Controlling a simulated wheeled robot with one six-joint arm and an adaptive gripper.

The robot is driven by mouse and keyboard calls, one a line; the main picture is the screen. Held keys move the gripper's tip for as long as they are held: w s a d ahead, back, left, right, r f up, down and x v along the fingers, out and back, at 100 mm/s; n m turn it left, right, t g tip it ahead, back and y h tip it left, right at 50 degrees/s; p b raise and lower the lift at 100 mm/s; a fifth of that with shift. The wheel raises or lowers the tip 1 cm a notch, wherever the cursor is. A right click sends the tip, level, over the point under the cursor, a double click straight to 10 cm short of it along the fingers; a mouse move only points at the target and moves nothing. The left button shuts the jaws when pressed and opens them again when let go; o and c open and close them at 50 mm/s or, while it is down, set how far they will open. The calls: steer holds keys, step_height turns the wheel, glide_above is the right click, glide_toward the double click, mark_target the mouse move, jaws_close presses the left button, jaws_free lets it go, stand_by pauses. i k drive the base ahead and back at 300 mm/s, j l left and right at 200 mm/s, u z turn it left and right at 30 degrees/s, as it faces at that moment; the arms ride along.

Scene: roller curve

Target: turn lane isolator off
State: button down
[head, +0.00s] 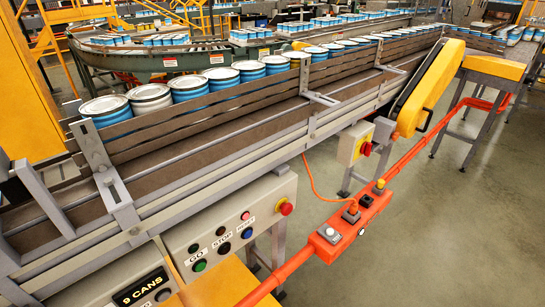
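A grey box with a yellow face and a red knob (366,149) hangs under the conveyor's side, right of centre; it looks like an isolator switch, but I cannot read a label. Which of these is the lane isolator is not clearly marked. The exact knob positions are too small to tell. My gripper is not in view.
A conveyor (215,135) carries a row of blue cans. A control panel (230,230) has several buttons and a red stop knob (286,208); a display (140,287) reads "9 CANS". The orange rail (420,145) runs along the front. Open floor (460,230) lies at right.

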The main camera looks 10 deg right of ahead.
mark_target(367, 148)
steer(key=i+l, duration=0.3)
steer(key=l, duration=0.15)
steer(key=i+l, duration=0.3)
steer(key=l, duration=0.15)
steer(key=i+l, duration=0.65)
steer(key=l, duration=0.25)
